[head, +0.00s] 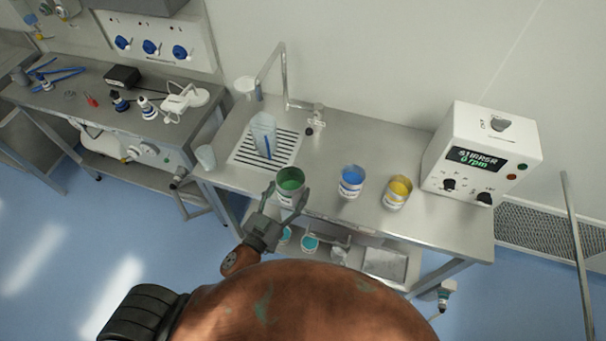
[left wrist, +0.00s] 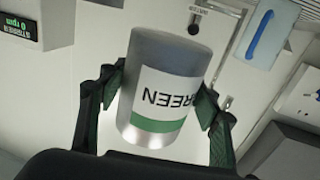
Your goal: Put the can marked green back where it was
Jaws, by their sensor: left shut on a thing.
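The can marked green (head: 290,182) is open-topped with green inside. My left gripper (head: 287,193) is shut on it near the front edge of the steel bench, left of the other cans. The left wrist view shows the can (left wrist: 165,95) between the two fingers of the left gripper (left wrist: 163,98), its label reading GREEN above a green band. Whether the can touches the bench is hard to tell. A blue can (head: 350,182) and a yellow can (head: 397,192) stand to its right on the bench. My right gripper is not in view.
A stirrer box (head: 480,155) stands at the bench's right end. A clear jug (head: 263,135) stands on the slotted drain behind the green can, near a tall tap (head: 284,80). A lower shelf holds more cans (head: 310,243). The bench behind the blue can is clear.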

